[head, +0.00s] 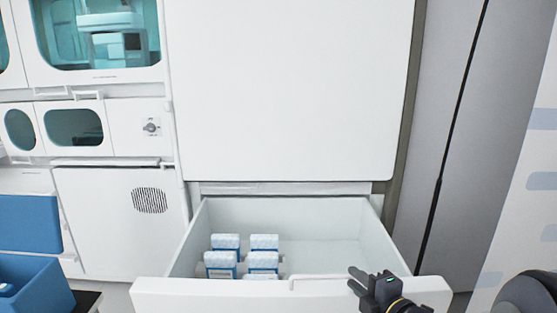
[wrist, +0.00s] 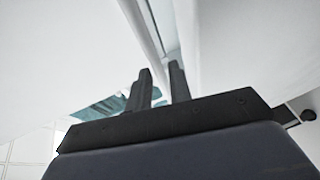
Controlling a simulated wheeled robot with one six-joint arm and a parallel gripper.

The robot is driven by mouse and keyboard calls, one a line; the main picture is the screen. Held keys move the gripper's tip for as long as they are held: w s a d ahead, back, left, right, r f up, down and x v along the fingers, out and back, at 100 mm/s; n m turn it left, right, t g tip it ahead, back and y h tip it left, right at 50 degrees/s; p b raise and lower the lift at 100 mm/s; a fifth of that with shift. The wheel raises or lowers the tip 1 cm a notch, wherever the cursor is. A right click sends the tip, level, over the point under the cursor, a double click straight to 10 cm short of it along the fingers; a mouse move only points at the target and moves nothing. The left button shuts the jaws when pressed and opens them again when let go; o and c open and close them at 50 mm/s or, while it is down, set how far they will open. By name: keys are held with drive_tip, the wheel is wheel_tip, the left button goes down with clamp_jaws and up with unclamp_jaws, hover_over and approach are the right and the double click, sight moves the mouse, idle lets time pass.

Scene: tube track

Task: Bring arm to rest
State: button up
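My gripper (head: 354,278) is at the lower right of the head view, over the right part of the open drawer's front edge. Its two dark fingers point left and stand a little apart with nothing between them. The wrist view also shows the fingers of my gripper (wrist: 160,70) with a gap, against pale blurred surfaces. I cannot tell whether the gripper touches the drawer front.
The white drawer (head: 220,291) is pulled out below a large white door (head: 295,90). Several blue-and-white packs (head: 263,260) stand in its left half. A blue bin (head: 38,285) is at the lower left. A grey cabinet (head: 450,150) stands at the right.

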drive_tip(key=p+v, duration=0.2)
drive_tip(key=v, duration=0.6)
drive_tip(key=x, duration=0.4)
drive_tip(key=b+x, duration=0.1)
drive_tip(key=x, duration=0.3)
drive_tip(key=b+x, duration=0.1)
drive_tip(key=x, duration=0.3)
drive_tip(key=shift+w+d+r, duration=0.15)
drive_tip(key=shift+w+d, duration=0.05)
drive_tip(key=shift+w, duration=0.7)
